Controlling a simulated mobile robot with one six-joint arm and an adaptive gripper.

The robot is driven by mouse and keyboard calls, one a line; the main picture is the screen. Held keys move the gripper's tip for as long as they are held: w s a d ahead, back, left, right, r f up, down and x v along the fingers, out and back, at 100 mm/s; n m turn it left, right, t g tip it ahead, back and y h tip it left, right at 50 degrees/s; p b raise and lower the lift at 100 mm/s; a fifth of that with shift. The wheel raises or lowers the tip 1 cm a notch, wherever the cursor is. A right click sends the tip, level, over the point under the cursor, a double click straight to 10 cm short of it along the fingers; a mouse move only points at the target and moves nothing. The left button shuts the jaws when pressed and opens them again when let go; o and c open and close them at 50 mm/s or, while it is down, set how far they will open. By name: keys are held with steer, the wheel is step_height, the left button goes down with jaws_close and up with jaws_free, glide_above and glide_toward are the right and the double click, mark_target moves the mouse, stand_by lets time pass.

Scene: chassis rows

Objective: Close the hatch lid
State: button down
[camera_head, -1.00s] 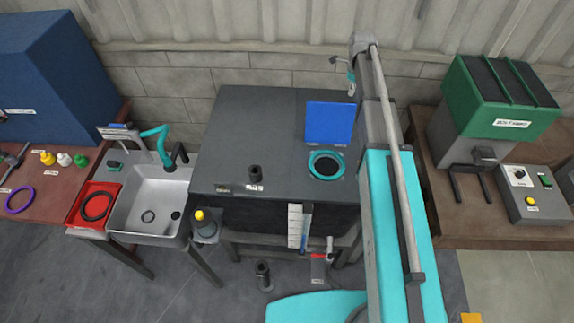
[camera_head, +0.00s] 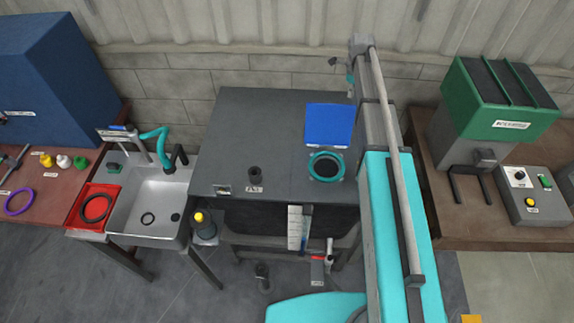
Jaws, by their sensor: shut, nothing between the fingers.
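The blue hatch lid (camera_head: 329,124) stands open on the dark grey tank top (camera_head: 270,115), raised behind a round opening. A teal ring (camera_head: 326,166) rims this opening, which is uncovered. My arm reaches past the right of the lid towards the wall. My gripper (camera_head: 334,61) shows small beyond the lid's top edge, towards the wall. It looks shut and empty, apart from the lid in the picture. Its fingers are too small to make out well, and part of the wrist is hidden behind my arm.
A short dark fitting (camera_head: 255,175) stands on the tank top left of the opening. A sink (camera_head: 150,205) with a teal-hosed tap is on the left. A green machine (camera_head: 500,100) and control box (camera_head: 530,195) are on the right-hand bench. The wall (camera_head: 250,75) is close behind.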

steer(key=shift+f, duration=0.1)
stand_by(0.4)
steer(key=shift+f+b, duration=3.15)
steer(key=shift+b, duration=0.1)
steer(key=shift+s, duration=0.1)
steer(key=shift+s, duration=5.65)
step_height(320, 180, up, 8)
steer(key=p, duration=0.7)
steer(key=shift+p, duration=0.4)
steer(key=shift+f, duration=0.15)
